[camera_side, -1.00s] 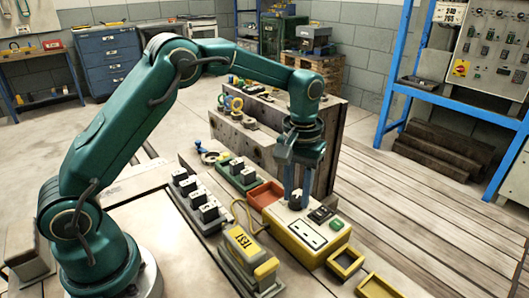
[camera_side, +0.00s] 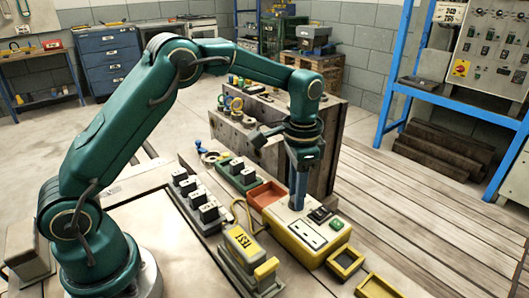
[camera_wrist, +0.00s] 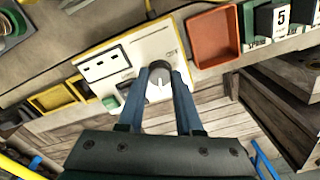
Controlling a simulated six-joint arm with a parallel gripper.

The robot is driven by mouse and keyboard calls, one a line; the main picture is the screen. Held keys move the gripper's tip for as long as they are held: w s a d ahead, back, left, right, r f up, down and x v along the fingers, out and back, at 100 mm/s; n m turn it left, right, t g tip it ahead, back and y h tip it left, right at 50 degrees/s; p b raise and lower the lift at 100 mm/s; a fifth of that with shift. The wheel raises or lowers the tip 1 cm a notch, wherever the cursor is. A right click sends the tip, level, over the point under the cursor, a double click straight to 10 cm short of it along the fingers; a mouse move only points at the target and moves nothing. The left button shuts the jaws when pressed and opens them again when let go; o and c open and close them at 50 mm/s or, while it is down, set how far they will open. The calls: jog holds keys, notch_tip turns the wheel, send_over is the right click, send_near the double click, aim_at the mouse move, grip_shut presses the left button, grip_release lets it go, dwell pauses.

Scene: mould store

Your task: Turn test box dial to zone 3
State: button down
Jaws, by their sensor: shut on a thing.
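The test box (camera_side: 309,238) is yellow with a pale top panel and stands on the bench in the side view. It also shows in the wrist view (camera_wrist: 128,52), with dark slots on its panel. Its dial (camera_wrist: 159,70) is a dark round knob with a paler face and a white pointer mark, at the panel's edge nearest my gripper. My gripper (camera_wrist: 160,78) is shut on the dial, one blue finger on each side. In the side view my gripper (camera_side: 298,205) points straight down at the panel and hides the dial. The zone marks are too small to read.
A red tray (camera_side: 265,194) lies beside the box, with a green rack (camera_side: 238,173) of dark blocks behind it. A yellow TEST unit (camera_side: 243,243) stands at the left. Yellow frames (camera_side: 345,263) lie at the front right. A wooden crate wall (camera_side: 335,150) rises close behind my gripper.

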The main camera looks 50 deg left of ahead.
jog(key=shift+r+m, duration=0.1)
jog(key=shift+m, duration=0.2)
dwell(0.4)
jog(key=c, duration=0.6)
grip_release()
jog(key=shift+r, duration=2.55)
